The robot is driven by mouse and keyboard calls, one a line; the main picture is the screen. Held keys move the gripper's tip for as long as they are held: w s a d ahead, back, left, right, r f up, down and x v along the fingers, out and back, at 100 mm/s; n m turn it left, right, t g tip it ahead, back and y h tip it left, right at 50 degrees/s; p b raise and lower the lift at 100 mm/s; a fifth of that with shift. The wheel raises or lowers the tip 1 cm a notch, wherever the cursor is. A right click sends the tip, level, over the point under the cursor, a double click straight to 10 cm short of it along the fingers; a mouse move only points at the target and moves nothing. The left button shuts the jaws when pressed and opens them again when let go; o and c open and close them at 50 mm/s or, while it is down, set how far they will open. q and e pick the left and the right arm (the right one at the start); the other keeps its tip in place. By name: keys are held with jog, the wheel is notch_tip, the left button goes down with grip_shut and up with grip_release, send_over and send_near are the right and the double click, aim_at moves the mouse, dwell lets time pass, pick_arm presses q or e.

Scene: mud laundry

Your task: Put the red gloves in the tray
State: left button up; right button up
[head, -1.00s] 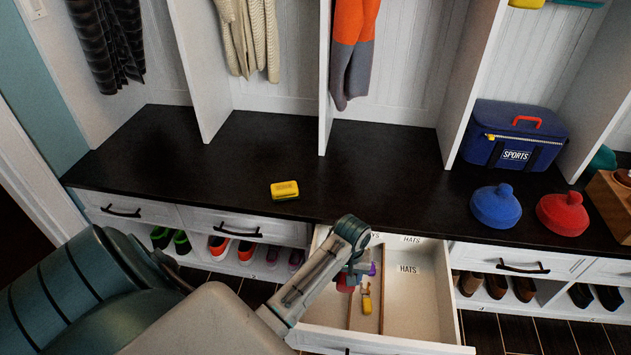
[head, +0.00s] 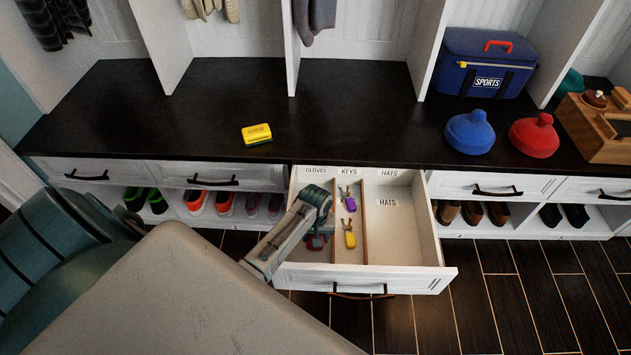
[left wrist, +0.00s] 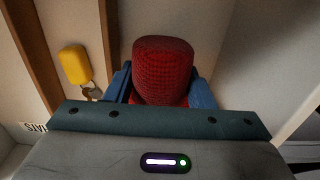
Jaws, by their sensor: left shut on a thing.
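My left gripper (head: 317,238) is low in the left part of the open drawer (head: 412,273), in the compartment labelled GLOVES. It is shut on the red gloves (left wrist: 163,68), which show as a ribbed red bundle between its blue fingers in the left wrist view (left wrist: 163,92). In the head view the arm mostly hides them, with only bits of red showing. I cannot tell whether they touch the drawer floor. My right gripper is not in view.
Wooden dividers (head: 364,220) split the drawer. The KEYS compartment holds keys with a purple tag (head: 348,202) and a yellow tag (head: 350,240); the HATS side is empty. A yellow box (head: 257,134), blue hat (head: 469,133) and red hat (head: 534,136) are on the dark bench.

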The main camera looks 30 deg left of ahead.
pick_arm(q)
jog(key=shift+f, duration=1.6)
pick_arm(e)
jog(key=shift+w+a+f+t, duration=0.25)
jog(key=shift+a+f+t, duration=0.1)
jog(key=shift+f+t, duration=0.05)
pick_arm(q)
jog(key=shift+f+b, duration=0.1)
jog(key=shift+b, duration=0.2)
jog(key=o, duration=0.7)
